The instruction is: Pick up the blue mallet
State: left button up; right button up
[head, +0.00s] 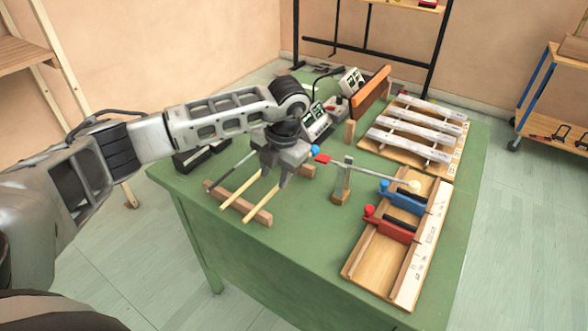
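A small blue ball (314,149) sits just right of my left gripper, next to a red piece (322,158). From the red piece a thin rod runs right across a wooden stand (343,182) to a beige ball (415,186). I cannot tell whether the blue ball is part of that rod. A blue block with a blue knob (403,199) and a red block with a red knob (396,229) sit on a wooden tray (360,258). My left gripper (275,175) points down over the table, fingers apart and seemingly empty. My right gripper is out of view.
Sticks, two pale (236,189) and one dark, lie on a wooden rack (250,211) beside the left gripper. A slatted wooden instrument (416,131) and small electronic boxes stand farther back. The green table (310,245) is bare at its near middle.

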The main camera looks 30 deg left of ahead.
aim_at(273, 191)
pick_arm(q)
jog(key=f, duration=0.4)
jog(key=shift+s+a+f, duration=0.15)
jog(key=shift+s+f, duration=0.05)
grip_shut()
jog(key=shift+r, duration=0.15)
